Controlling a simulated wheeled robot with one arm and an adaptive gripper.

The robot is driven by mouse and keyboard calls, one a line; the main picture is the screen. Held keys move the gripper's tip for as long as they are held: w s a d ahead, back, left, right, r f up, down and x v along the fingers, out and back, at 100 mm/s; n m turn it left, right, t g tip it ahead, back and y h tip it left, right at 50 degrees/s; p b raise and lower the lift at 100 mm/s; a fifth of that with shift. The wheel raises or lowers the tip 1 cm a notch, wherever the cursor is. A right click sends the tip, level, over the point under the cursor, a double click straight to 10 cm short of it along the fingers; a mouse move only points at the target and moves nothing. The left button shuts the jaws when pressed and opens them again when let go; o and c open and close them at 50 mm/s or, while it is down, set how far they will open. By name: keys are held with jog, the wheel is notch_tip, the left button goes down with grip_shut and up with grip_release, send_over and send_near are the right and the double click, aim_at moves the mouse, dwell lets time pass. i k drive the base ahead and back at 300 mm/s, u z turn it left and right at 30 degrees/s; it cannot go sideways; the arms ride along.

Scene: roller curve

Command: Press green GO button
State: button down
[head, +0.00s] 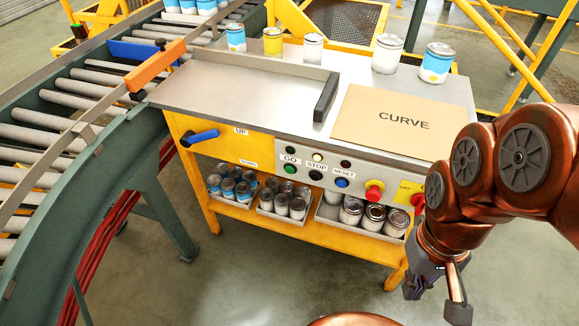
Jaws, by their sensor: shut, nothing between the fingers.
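The green GO button (291,169) is on the grey control panel (270,157) at the front of the yellow workbench, under the word GO. To its right are the black STOP button (316,175) and the blue RESET button (341,182). My gripper (420,284) is at the lower right, shut and empty. It points downward, in front of the bench's right end, well to the right of the GO button and touching nothing that I can see.
A red mushroom button (374,190) sits right of RESET. A blue lever (200,137) sticks out at the left. Trays of cans (283,201) are below the panel. The CURVE board (393,121) lies on top. A roller conveyor (75,110) is left. Floor in front is clear.

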aim_at(290, 169)
jog(key=u, duration=2.9)
jog(key=k, duration=0.7)
jog(key=u, duration=0.1)
